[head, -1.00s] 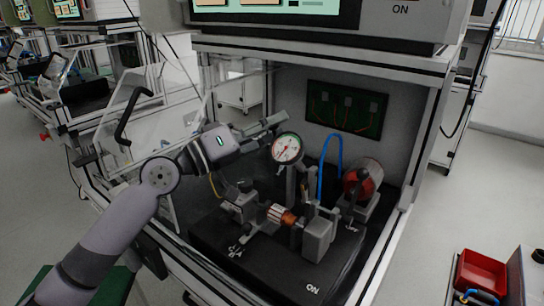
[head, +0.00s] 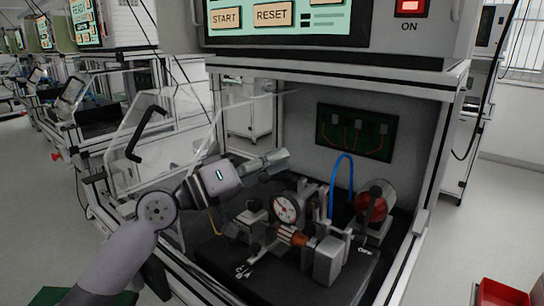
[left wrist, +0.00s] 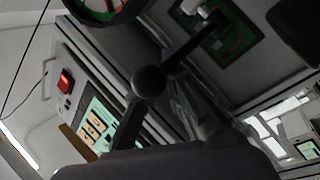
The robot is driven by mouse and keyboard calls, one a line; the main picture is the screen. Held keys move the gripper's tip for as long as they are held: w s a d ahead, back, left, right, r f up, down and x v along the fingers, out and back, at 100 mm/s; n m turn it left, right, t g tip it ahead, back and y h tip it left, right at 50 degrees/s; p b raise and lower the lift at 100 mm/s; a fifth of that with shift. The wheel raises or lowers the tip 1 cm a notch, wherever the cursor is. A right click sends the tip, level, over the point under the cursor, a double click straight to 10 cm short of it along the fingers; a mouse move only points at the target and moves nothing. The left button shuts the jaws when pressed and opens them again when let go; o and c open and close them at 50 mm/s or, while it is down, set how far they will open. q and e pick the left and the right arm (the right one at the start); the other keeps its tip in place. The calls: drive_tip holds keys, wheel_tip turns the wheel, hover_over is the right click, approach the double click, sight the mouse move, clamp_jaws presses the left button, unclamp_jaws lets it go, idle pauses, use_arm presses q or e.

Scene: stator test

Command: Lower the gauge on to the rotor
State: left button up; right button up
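The round white dial gauge (head: 286,208), with a red mark, is on its stand (head: 321,215) just above the copper-coloured rotor (head: 291,236) in the head view. I cannot tell whether its tip touches the rotor. My left gripper (head: 276,162) is above and slightly left of the gauge, with a visible gap to the dial. No object shows clearly in its fingers, and I cannot tell how far apart they are. The left wrist view shows a black ball knob (left wrist: 148,82) on a dark lever close to the gripper. My right gripper is not in view.
A dark base plate (head: 262,276) carries the fixture inside the cell. A blue hose (head: 335,180) and a red round part (head: 371,207) are on the right. The front frame posts and the control box (head: 340,40) overhead bound the space.

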use_arm(q)
drive_tip(key=shift+o, duration=0.6)
drive_tip(key=shift+s+d+r, duration=0.1)
drive_tip(key=shift+o, duration=2)
drive_tip(key=shift+a, duration=0.2)
drive_tip(key=o, duration=0.6)
drive_tip(key=shift+r, duration=0.1)
drive_tip(key=shift+a, duration=0.1)
drive_tip(key=v, duration=1.1)
drive_tip(key=shift+s+a, duration=0.2)
drive_tip(key=shift+a, duration=0.15)
